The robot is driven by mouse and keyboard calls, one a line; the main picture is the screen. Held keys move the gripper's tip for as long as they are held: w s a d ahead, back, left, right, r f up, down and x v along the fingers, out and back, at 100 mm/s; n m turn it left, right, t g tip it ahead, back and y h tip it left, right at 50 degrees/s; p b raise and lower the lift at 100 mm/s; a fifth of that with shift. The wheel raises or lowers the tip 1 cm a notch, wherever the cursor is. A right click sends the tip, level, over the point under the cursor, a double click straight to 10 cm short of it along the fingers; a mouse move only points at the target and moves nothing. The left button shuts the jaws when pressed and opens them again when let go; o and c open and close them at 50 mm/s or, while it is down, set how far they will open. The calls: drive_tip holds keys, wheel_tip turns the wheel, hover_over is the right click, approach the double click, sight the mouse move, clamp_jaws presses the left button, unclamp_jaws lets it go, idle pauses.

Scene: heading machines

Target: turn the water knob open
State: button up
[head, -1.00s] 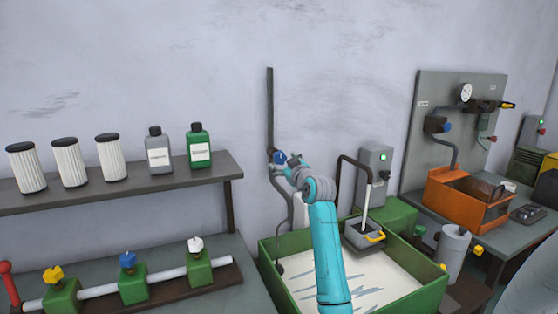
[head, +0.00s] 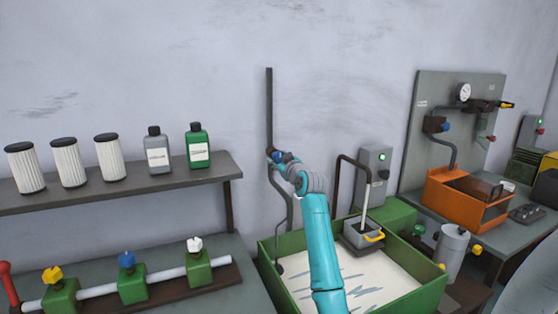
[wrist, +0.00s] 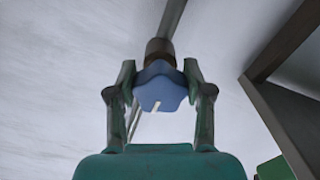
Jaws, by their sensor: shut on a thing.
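A blue knob (head: 277,156) sits on a dark vertical pipe (head: 269,105) on the wall, above the green tank. In the wrist view the blue knob (wrist: 160,88) is lobed, has a white mark near its lower edge, and sits on a brown fitting (wrist: 159,50). My gripper (wrist: 159,75) is shut on the knob, one finger on each side. In the head view my gripper (head: 283,160) is small and partly covers the knob, and my teal arm reaches up to it.
A green tank (head: 268,267) of pale liquid lies below my arm. A shelf (head: 120,183) with filters and bottles is on the left, above a valve row with yellow, blue and white knobs. A grey box (head: 375,165) with a green light stands right of my arm.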

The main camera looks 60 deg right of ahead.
drive_tip(key=shift+m, duration=0.3)
drive_tip(key=m, duration=0.4)
drive_tip(key=shift+w+a, duration=0.1)
drive_tip(key=m, duration=0.9)
drive_tip(key=shift+a, duration=0.1)
drive_tip(key=m, duration=0.4)
drive_tip(key=shift+w+r, duration=0.1)
drive_tip(key=shift+r, duration=0.05)
drive_tip(key=shift+m, duration=0.3)
drive_tip(key=o, duration=1.2)
